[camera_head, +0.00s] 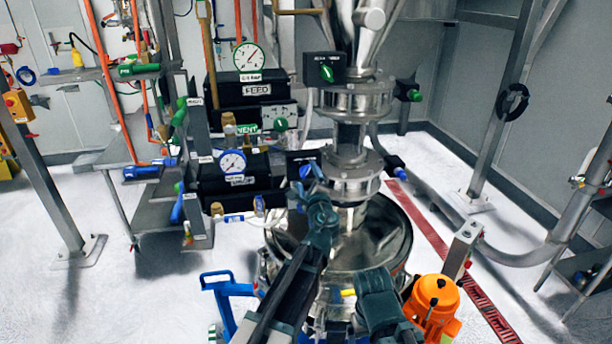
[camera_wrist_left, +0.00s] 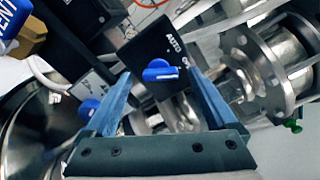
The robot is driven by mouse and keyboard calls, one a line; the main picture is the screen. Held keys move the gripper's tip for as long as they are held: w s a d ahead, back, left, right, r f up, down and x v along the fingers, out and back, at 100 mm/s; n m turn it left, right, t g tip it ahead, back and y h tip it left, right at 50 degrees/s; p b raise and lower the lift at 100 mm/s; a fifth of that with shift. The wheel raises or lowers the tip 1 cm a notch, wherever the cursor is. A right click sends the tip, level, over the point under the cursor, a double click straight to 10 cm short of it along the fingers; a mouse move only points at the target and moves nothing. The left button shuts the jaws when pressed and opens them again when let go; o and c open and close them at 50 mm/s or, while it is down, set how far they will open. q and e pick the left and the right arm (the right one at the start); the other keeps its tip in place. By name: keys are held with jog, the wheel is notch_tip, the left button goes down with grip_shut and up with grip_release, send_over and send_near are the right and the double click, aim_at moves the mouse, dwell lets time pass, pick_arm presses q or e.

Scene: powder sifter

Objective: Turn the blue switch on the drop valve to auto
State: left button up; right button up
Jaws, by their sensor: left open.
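The blue switch (camera_wrist_left: 160,70) sits on the face of a black box (camera_wrist_left: 146,48) marked AUTO in the left wrist view. Its handle lies roughly level in that picture, its white mark toward the right; the AUTO label is above and another label, partly hidden, is below. In the head view the switch (camera_head: 304,171) is on the small black box (camera_head: 299,157) left of the steel valve column. My left gripper (camera_wrist_left: 160,77) is open, one finger on each side of the switch; contact cannot be told. A dark part of my right arm shows at the bottom, its fingers not discernible.
The steel valve column (camera_head: 352,180) stands right of the switch, above a shiny round vessel (camera_head: 385,240). Gauges and black FEED boxes (camera_head: 256,90) are to the left. An upper black box (camera_head: 322,68) carries a green switch. An orange container (camera_head: 432,300) stands at lower right.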

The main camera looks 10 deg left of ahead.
pick_arm(q)
jog(key=shift+x, duration=1)
jog(key=c, duration=1.4)
